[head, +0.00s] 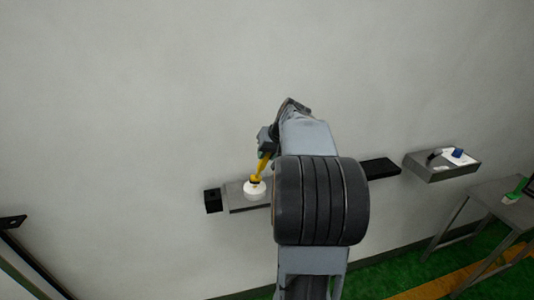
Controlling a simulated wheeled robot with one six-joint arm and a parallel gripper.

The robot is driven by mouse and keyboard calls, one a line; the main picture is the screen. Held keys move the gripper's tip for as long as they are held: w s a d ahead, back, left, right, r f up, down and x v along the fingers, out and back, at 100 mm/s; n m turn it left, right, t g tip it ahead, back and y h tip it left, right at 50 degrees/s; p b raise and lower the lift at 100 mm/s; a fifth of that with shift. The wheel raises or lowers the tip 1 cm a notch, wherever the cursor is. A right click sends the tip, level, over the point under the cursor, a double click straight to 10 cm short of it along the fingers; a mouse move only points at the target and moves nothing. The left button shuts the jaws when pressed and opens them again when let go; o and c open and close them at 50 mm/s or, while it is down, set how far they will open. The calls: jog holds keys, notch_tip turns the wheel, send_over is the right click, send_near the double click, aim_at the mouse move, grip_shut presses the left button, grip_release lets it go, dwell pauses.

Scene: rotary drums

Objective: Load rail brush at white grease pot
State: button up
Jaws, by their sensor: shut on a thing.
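The white grease pot (254,191) stands on a grey wall shelf (236,203), left of my arm. A brush with a yellow handle (262,168) slants down to the left to the mouth of the pot, with a dark band low on it. Whether its bristles are inside the pot or just over it, I cannot tell. My gripper (266,150) is above the pot, shut on the upper part of the yellow handle. My own arm covers the shelf to the right of the pot.
A black block (212,201) sits at the shelf's left end. A black bar (380,168) shows right of my arm. Further right are a metal tray (442,174) with small white and blue things, and a grey table (497,206) with a green item (515,190). The wall above is bare.

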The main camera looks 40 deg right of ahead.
jog(key=shift+f+b, duration=0.6)
jog(key=shift+f, duration=0.05)
dwell(1.7)
jog(key=shift+r, duration=0.1)
jog(key=shift+r+p, duration=2.55)
jog(key=shift+r, duration=0.9)
